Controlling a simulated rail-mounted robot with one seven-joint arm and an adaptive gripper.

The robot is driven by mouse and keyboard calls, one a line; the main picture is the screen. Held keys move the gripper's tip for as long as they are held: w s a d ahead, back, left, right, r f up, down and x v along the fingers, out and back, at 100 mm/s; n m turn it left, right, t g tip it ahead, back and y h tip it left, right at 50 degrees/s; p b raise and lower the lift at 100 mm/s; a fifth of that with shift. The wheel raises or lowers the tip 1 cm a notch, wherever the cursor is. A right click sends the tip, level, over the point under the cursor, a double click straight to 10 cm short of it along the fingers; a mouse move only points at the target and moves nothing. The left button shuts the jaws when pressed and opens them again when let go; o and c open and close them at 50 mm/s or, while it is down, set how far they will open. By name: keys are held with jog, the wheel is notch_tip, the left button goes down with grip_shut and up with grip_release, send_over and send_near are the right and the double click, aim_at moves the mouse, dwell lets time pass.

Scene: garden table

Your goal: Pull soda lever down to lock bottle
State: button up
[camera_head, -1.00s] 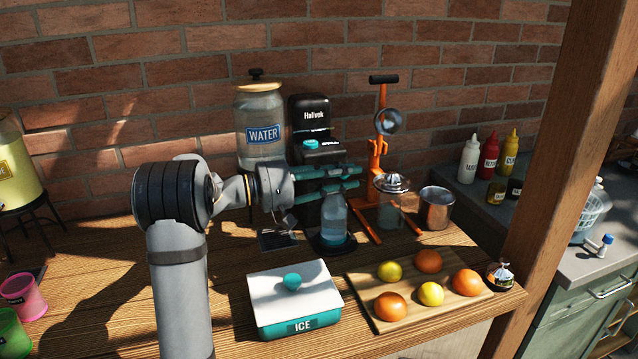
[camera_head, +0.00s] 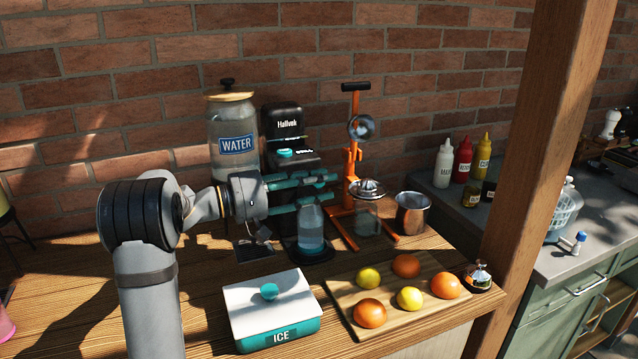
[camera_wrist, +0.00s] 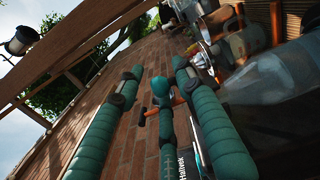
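The black soda machine (camera_head: 283,123) stands on the wooden counter, a teal knob (camera_head: 285,153) on its front. A clear bottle (camera_head: 311,230) stands upright under it; the bottle's neck is hidden behind my gripper. The clear bottle (camera_wrist: 275,90) lies to the right there.
A water dispenser (camera_head: 235,130) stands left of the machine, close behind my wrist. An orange juicer press (camera_head: 352,165) and metal cup (camera_head: 412,212) are to the right. The ice box (camera_head: 270,300) and fruit board (camera_head: 340,290) are in front.

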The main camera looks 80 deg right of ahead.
jog(key=v, duration=1.2)
jog(key=shift+d, duration=0.1)
jog(key=x, duration=1.1)
jog(key=shift+s, duration=0.25)
jog(key=shift+s+d, duration=0.15)
jog(key=shift+s, duration=0.1)
jog(key=shift+w+r+p, duration=0.15)
jog(key=shift+r+p, duration=0.1)
jog(key=shift+p, duration=0.45)
